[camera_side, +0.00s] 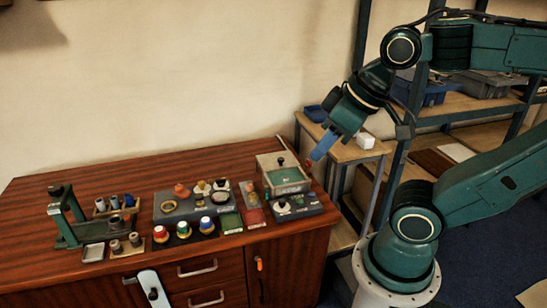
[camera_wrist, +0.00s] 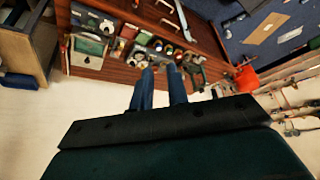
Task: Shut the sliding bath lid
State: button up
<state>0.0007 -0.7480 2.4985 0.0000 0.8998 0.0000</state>
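The bath (camera_side: 287,188) is a pale box at the right end of the wooden cabinet top. Its lid (camera_side: 270,160) looks like a pale plate with a small dark knob, lying toward the back. A green surface shows uncovered in front of it. The bath also shows at the upper left of the wrist view (camera_wrist: 87,60), where the lid's exact edge is too small to tell. My gripper (camera_side: 322,148) hangs in the air right of and above the bath, apart from it. In the wrist view its two blue fingers (camera_wrist: 161,72) are spread with nothing between them.
A dark control box (camera_side: 298,207) sits in front of the bath. Left of it are a grey block with fittings (camera_side: 190,203), several colored-capped jars (camera_side: 184,230) and a green stand (camera_side: 68,215). A shelf rack (camera_side: 450,104) with bins stands behind my arm at right.

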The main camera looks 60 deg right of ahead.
jog(key=shift+w+r, duration=0.1)
jog(key=shift+w, duration=0.1)
grip_shut()
jog(key=w+d+f+m+g+h, duration=0.1)
jog(key=w+d+m, duration=0.1)
jog(key=w+d, duration=0.75)
jog(key=w+d+m+h, duration=0.15)
jog(key=w+d, duration=0.45)
jog(key=w, duration=0.7)
jog(key=w+d+f+m, duration=0.2)
jog(key=w+d+f, duration=0.1)
jog(key=d+f, duration=0.7)
jog(key=w+d+f+m+g, duration=0.1)
jog(key=w+d+f, duration=0.2)
jog(key=d+f, duration=0.7)
jog(key=d, duration=0.4)
jog(key=shift+w+d+m, duration=0.25)
jog(key=shift+d+m, duration=0.1)
jog(key=shift+d, duration=0.05)
